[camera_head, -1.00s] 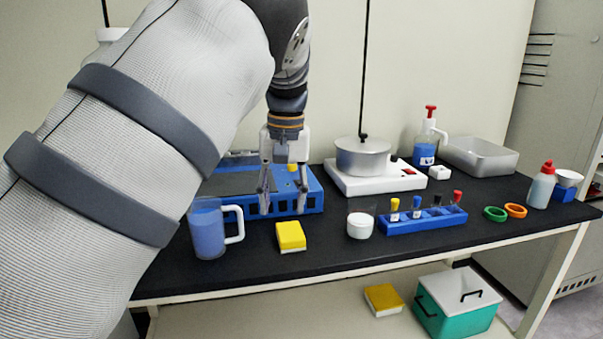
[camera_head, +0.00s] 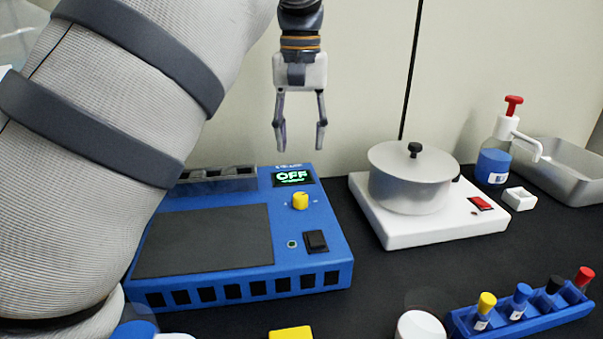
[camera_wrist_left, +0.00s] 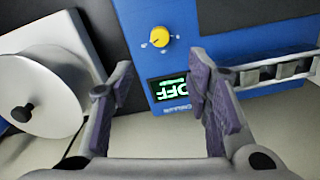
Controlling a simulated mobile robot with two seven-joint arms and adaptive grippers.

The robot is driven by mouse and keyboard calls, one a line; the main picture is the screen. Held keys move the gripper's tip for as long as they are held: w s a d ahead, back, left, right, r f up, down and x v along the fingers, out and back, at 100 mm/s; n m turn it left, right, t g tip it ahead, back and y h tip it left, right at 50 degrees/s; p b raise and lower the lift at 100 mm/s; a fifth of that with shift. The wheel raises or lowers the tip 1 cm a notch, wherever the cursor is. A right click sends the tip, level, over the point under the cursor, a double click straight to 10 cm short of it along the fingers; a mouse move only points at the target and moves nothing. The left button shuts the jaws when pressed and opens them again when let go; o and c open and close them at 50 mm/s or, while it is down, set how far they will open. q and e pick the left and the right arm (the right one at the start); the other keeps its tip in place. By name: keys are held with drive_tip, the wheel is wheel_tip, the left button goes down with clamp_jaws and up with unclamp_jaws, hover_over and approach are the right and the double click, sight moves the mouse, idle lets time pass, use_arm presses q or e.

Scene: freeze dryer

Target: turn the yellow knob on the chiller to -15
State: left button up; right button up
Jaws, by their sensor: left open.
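The blue chiller (camera_head: 335,250) sits on the black bench, with a dark flat plate on its left part. Its yellow knob (camera_head: 300,201) stands on the right side of the top, just below a small display (camera_head: 292,177) reading OFF in green. My left gripper (camera_head: 300,138) is open and empty, pointing down above the chiller's back edge, higher than the knob and apart from it. In the left wrist view the knob (camera_wrist_left: 159,37) lies beyond the open fingers, and the display (camera_wrist_left: 176,88) shows upside down between them. My right gripper is in neither current view.
A black rocker switch (camera_head: 316,241) is on the chiller in front of the knob. A white hot plate (camera_head: 432,233) with a lidded pot (camera_head: 411,185) stands to the right. A blue tube rack (camera_head: 545,313) is at front right. My left arm covers the chiller's left side.

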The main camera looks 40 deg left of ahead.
sight(301, 196)
use_arm(q)
drive_tip(key=f, duration=1.1)
drive_tip(key=shift+s+d+f, duration=0.2)
drive_tip(key=shift+s+f, duration=0.05)
drive_tip(key=shift+f, duration=0.1)
clamp_jaws()
